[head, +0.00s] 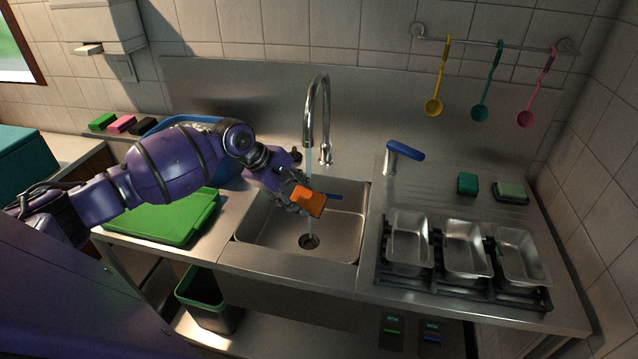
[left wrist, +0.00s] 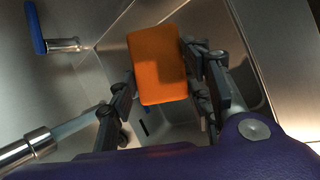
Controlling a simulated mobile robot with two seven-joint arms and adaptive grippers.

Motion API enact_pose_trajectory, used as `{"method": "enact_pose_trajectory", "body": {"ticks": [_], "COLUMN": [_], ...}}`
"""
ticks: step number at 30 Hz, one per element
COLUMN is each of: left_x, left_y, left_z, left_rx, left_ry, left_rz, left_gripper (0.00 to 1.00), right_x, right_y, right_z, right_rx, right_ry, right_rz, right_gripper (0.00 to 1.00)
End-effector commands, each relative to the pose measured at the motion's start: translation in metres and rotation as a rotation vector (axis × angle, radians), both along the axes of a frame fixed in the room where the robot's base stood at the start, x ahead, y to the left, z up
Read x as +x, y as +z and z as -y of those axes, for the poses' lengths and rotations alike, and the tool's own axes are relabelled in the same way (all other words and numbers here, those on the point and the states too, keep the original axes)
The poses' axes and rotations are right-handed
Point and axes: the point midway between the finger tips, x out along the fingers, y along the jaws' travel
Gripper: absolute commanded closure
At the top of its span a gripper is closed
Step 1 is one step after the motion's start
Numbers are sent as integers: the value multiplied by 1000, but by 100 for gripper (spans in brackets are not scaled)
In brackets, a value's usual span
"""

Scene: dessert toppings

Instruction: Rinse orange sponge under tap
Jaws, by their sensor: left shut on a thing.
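The orange sponge (head: 308,201) is in my left gripper (head: 297,196), above the sink basin (head: 345,225). In the left wrist view the sponge (left wrist: 158,65) sits between the two fingers of my left gripper (left wrist: 165,85), which are shut on it. The chrome tap (head: 322,100) arches over the basin, and a thin stream of water (head: 308,160) falls from its spout towards the gripper and sponge. Whether the water strikes the sponge or passes just beside it is hard to tell. My right gripper is not in view.
A green board (head: 165,218) lies left of the sink. A blue-handled lever (head: 404,151) stands at the back right. Several metal pans (head: 409,243) sit on a dark rack at the right. A green sponge (head: 467,183) is behind them. A bin (head: 210,300) stands below.

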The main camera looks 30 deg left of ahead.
Motion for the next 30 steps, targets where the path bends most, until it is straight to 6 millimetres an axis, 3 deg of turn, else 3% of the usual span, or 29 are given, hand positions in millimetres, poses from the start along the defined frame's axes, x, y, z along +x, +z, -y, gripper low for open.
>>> {"method": "enact_pose_trajectory", "body": {"ticks": [15,30], "left_x": [-40,-43], "left_y": [31,35], "left_z": [4,5], "left_rx": [1,1], "left_ry": [0,0], "left_rz": [-1,0], "left_gripper": [68,68], "right_x": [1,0], "right_y": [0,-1], "right_z": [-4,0], "right_rx": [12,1], "right_ry": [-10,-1], "right_rz": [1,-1], "right_gripper": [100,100]}}
